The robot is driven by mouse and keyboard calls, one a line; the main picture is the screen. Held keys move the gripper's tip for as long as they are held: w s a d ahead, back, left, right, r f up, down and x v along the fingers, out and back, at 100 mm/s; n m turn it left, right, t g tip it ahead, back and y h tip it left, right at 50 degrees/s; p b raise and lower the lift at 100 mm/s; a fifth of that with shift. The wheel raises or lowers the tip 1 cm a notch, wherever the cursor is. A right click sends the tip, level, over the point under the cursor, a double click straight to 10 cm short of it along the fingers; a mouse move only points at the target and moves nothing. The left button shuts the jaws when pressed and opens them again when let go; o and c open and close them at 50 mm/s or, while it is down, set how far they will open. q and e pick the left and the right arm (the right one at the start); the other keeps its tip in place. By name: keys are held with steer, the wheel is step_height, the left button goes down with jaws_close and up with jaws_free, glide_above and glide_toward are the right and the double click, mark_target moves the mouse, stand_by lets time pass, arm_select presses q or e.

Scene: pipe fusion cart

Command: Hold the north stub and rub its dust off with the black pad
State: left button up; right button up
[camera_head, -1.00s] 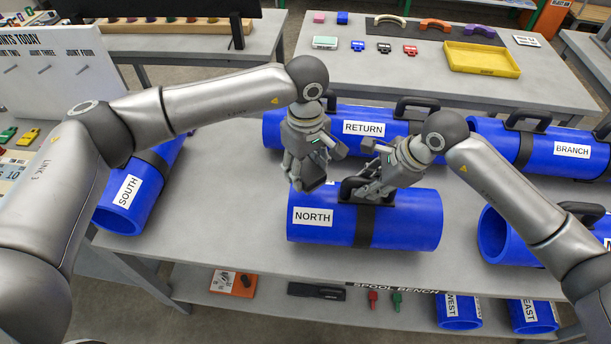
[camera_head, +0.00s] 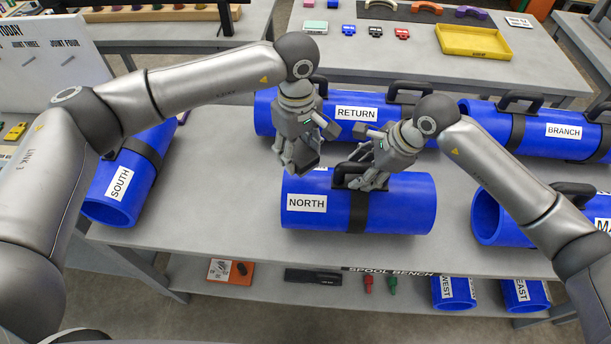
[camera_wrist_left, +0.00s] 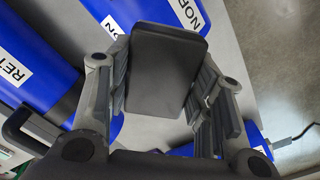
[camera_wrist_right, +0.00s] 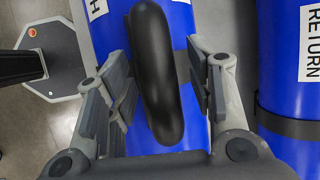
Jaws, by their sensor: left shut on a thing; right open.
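The north stub (camera_head: 405,205) is a blue pipe with a NORTH label, a black band and a black top handle (camera_head: 346,172), lying on the grey bench. My left gripper (camera_head: 300,160) is shut on the black pad (camera_wrist_left: 165,70), above the stub's left end. A small gap seems to separate pad and stub. My right gripper (camera_head: 365,180) is open at the handle. In the right wrist view the handle (camera_wrist_right: 155,80) lies between its spread fingers, with gaps showing on both sides. I cannot make out dust on the stub.
The RETURN pipe (camera_head: 385,118) lies close behind, the BRANCH pipe (camera_head: 545,132) at the back right. The SOUTH pipe (camera_head: 125,180) is left, and another blue pipe (camera_head: 490,215) is right. Bare bench (camera_head: 225,200) shows left of the north stub.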

steer(key=shift+r, duration=0.2)
steer(key=v, duration=1.1)
steer(key=shift+d+r, duration=0.15)
steer(key=shift+r, duration=0.15)
steer(key=shift+s+f, duration=0.1)
